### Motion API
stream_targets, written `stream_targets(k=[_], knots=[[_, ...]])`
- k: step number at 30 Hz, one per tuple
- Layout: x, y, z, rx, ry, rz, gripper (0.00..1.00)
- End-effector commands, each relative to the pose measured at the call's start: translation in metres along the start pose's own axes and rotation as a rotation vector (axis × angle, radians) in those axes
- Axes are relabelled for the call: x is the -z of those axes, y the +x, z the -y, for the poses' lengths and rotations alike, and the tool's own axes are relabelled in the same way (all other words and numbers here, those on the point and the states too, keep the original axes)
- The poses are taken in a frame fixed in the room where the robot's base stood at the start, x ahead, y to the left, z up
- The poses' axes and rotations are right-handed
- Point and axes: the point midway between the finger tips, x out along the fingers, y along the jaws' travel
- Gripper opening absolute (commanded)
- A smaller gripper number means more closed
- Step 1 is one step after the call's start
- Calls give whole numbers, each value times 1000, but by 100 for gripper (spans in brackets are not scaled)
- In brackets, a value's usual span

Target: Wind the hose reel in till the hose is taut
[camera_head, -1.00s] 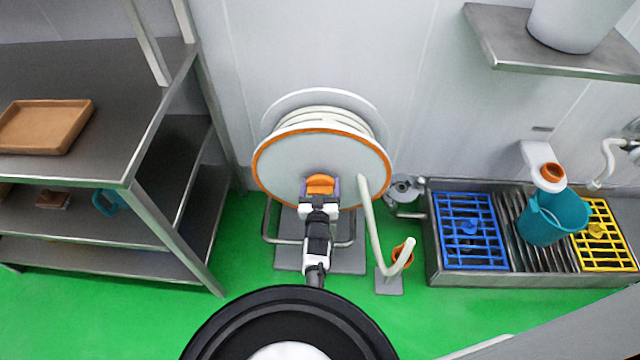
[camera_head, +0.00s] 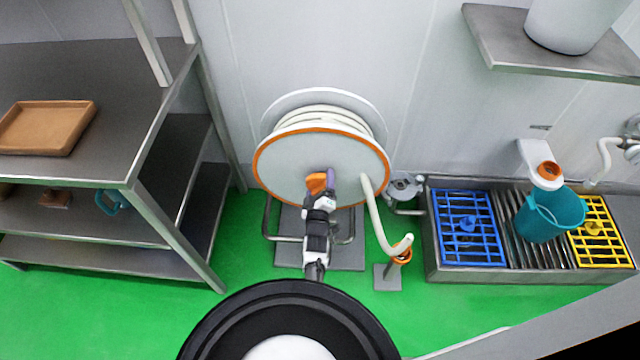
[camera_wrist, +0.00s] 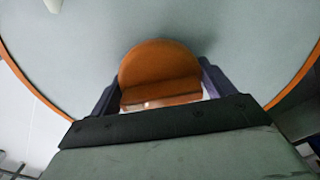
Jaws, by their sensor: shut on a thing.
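The hose reel (camera_head: 290,160) stands by the wall, a pale disc with an orange rim and white hose (camera_head: 325,118) wound behind it. An orange crank handle (camera_head: 316,182) sits on the front of the disc, low and near its middle. My gripper (camera_head: 321,187) is shut on this handle. In the wrist view the handle (camera_wrist: 160,75) fills the space between my two dark fingers. The free hose (camera_head: 373,215) leaves the reel's right side, sags in a curve and ends at an orange ring (camera_head: 403,254) on a small floor stand.
A steel shelf rack (camera_head: 150,120) with a brown tray (camera_head: 45,127) stands at the left. A drain trough (camera_head: 520,276) with blue and yellow grates and a teal bucket (camera_head: 550,215) stands at the right. Green floor is clear in front.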

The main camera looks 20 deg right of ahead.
Motion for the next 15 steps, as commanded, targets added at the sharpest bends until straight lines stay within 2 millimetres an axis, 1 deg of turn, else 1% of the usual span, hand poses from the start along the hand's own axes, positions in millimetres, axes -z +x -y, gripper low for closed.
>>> stream_targets(k=[1, 6, 15], knots=[[1, 2, -2, -5, -21, -1, 40], [1, 2, -2, -4, -74, -2, 40], [2, 2, -2, -4, -101, -3, 40]])
